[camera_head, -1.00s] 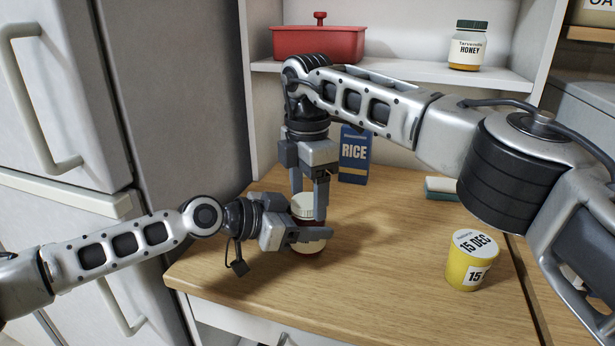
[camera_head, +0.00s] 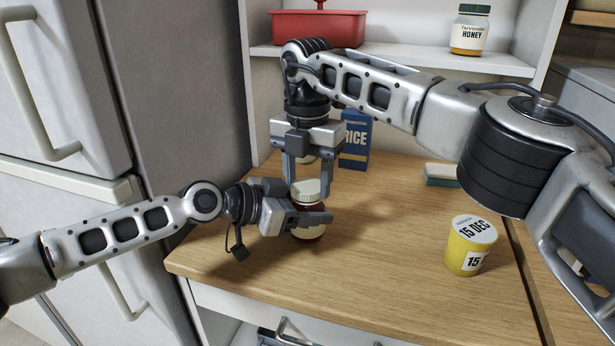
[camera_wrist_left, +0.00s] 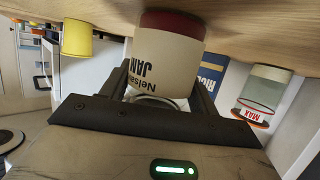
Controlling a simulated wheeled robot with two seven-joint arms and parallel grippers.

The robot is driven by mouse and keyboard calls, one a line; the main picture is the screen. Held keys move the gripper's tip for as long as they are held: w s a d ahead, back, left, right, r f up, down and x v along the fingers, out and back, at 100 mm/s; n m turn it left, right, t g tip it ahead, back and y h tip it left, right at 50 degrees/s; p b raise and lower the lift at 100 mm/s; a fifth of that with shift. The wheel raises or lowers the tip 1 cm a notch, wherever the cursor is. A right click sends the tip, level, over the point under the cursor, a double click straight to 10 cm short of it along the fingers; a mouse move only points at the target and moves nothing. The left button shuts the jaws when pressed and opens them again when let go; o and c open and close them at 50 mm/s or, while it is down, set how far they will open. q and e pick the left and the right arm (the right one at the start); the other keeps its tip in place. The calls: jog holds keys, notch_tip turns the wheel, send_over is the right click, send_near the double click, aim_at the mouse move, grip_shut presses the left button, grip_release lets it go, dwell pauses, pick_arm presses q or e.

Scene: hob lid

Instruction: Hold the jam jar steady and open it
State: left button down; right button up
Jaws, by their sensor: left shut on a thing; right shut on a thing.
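The jam jar (camera_head: 309,231) stands upright on the wooden counter, dark red with a pale label and a cream lid (camera_head: 307,188). My left gripper (camera_head: 318,213) is shut on the jar body from the left. In the left wrist view, which is upside down, the jar (camera_wrist_left: 167,50) shows its JAM label between the fingers. My right gripper (camera_head: 308,186) reaches down from above and is shut on the lid, one finger on each side. The lid appears seated on the jar; the fingers partly hide it.
A blue rice box (camera_head: 355,140) and a sponge (camera_head: 441,174) stand behind. A yellow tub (camera_head: 470,246) is on the right. A clear container marked MAX (camera_wrist_left: 264,95) shows in the left wrist view. Honey (camera_head: 470,30) and a red box (camera_head: 318,27) are on the shelf.

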jog(key=n, duration=0.3)
jog(key=o, duration=1.1)
